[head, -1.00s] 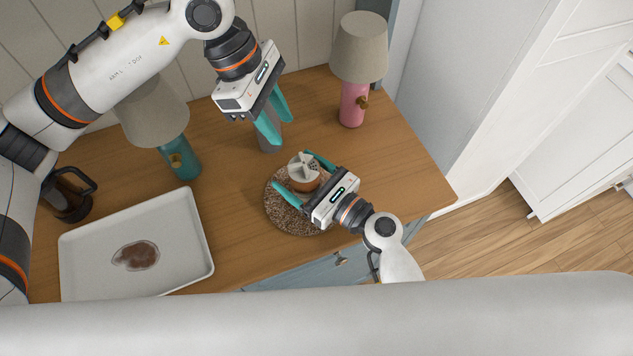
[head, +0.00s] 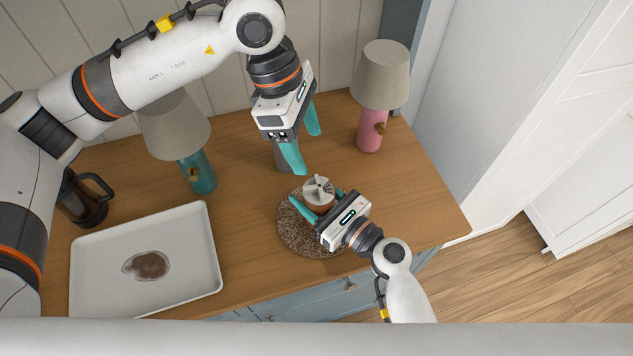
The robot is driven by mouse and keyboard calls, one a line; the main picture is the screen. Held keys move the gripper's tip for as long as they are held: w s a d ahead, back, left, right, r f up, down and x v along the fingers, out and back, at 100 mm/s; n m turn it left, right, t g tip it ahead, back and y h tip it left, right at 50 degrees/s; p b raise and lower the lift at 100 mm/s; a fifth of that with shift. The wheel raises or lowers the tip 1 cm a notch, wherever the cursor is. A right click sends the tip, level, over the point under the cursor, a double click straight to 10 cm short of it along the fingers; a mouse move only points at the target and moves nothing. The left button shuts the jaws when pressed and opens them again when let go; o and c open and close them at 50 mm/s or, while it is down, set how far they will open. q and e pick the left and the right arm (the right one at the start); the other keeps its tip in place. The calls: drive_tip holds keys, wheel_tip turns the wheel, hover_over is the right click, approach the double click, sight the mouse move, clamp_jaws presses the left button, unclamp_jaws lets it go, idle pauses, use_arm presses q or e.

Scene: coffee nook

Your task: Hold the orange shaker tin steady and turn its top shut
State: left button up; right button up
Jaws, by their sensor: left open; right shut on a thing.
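The orange shaker tin (head: 318,209) stands upright on a round speckled mat (head: 296,237). Its pale top (head: 319,189), with raised ridges, sits on the tin; whether it is fully shut I cannot tell. My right gripper (head: 322,208) is shut on the tin's body from the front right, with a finger on either side. My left gripper (head: 305,146) is open and empty, above and behind the tin, fingers pointing down. A grey cylinder (head: 286,156) stands behind the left gripper, partly hidden by it.
A white tray (head: 205,255) with a brown stain lies at the left. A teal lamp (head: 201,176) and a pink lamp (head: 369,133) stand at the back. A dark glass jug (head: 85,200) is at far left. The counter's right side is clear.

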sight(320, 185)
drive_tip(key=shift+d, duration=0.1)
use_arm(q)
drive_tip(key=f+n+y, duration=0.1)
drive_tip(key=f, duration=0.2)
drive_tip(key=d+f+n+y, duration=0.1)
drive_tip(key=f+n, duration=0.1)
drive_tip(key=f, duration=0.1)
drive_tip(key=s+d+f+n+t+y, duration=0.1)
drive_tip(key=f+n, duration=0.1)
drive_tip(key=f, duration=0.1)
drive_tip(key=shift+d+f, duration=0.25)
drive_tip(key=shift+f, duration=0.15)
drive_tip(key=c, duration=1)
drive_tip(key=shift+w, duration=0.1)
